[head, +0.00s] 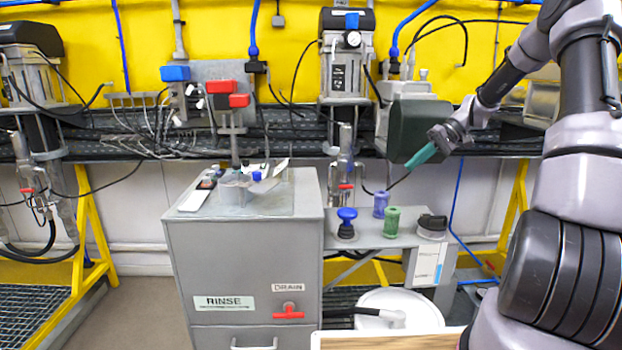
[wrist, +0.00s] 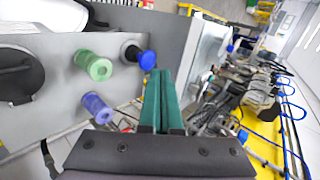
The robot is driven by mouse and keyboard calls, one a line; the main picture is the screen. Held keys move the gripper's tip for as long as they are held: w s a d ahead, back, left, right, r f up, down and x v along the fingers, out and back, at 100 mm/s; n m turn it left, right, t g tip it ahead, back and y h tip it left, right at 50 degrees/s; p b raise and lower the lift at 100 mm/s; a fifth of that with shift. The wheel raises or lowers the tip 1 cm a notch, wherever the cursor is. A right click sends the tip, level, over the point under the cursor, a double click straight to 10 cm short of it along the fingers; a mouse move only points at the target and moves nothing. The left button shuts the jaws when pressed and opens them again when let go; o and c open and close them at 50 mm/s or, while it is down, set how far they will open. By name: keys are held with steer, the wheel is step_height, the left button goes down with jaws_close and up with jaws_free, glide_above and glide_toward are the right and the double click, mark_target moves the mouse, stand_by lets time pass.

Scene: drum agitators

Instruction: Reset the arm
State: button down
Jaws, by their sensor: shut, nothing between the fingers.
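My gripper (head: 424,156) is raised at the right of the head view, in front of the dark pipe rack and above the small grey shelf. Its green fingers are closed together with nothing between them. They also show closed in the wrist view (wrist: 160,95). My arm comes in from the right edge and is bent, with the gripper pointing left and slightly down. The gripper touches nothing that I can see.
Below the gripper, a grey shelf (head: 375,238) holds a blue knob (head: 347,222), a purple spool (head: 380,204), a green spool (head: 391,221) and a black-topped item (head: 432,226). A grey rinse cabinet (head: 245,255) stands left. A white drum lid (head: 400,308) is in front.

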steer(key=s+a+r+m+t+h, duration=0.1)
steer(key=s+a+r+t+h, duration=0.15)
steer(key=s+r, duration=0.5)
steer(key=s+a+r+m+t+h, duration=0.15)
steer(key=s+a+r+h, duration=0.25)
steer(key=s+r, duration=0.4)
steer(key=s+r+m+t, duration=0.1)
steer(key=s+t, duration=0.1)
steer(key=s, duration=0.5)
steer(key=s+r+m+t+h, duration=0.1)
steer(key=s+m+t, duration=0.1)
steer(key=s, duration=0.6)
steer(key=shift+s+d+r, duration=0.3)
steer(key=shift+d, duration=0.15)
